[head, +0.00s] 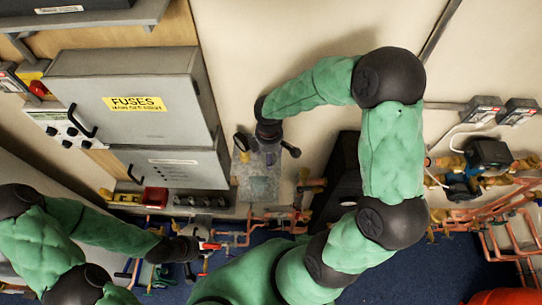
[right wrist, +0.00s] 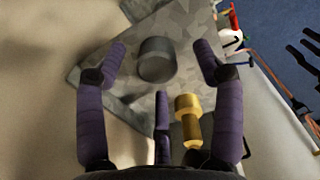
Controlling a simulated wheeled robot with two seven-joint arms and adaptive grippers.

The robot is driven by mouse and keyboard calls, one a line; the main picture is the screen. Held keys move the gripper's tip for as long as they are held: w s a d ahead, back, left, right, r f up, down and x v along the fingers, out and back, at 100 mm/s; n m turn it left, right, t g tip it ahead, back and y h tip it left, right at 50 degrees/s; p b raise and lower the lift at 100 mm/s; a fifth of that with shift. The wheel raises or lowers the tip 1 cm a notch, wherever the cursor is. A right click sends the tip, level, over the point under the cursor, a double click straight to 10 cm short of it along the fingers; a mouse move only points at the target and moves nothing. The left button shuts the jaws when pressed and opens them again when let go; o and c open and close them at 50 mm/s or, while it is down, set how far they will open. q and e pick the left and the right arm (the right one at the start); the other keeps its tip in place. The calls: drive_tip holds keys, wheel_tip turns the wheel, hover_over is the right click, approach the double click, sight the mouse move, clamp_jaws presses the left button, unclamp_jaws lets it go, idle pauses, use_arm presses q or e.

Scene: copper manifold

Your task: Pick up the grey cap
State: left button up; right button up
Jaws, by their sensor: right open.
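The grey cap (right wrist: 157,60), a short dark grey cylinder, sits on a mottled grey metal plate (right wrist: 190,30) in the right wrist view. The plate (head: 259,185) also shows in the head view, where I cannot make out the cap. My right gripper (right wrist: 160,65) is open and empty, with its purple fingers spread on both sides of the cap and a third finger below it; I see no contact. In the head view this gripper (head: 267,145) is over the plate's top end. My left gripper (head: 198,252) is low at the left, apart from the plate, and looks open.
A brass fitting (right wrist: 188,115) stands close to the right gripper's right finger. A grey fuse box (head: 135,100) is left of the plate. Copper pipes (head: 270,222) run below, and a dark box (head: 342,185) is at the right. Valves and pipework (head: 490,170) fill the far right.

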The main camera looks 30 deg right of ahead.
drive_tip(key=shift+f, duration=0.1)
drive_tip(key=shift+s, duration=0.1)
drive_tip(key=c, duration=1)
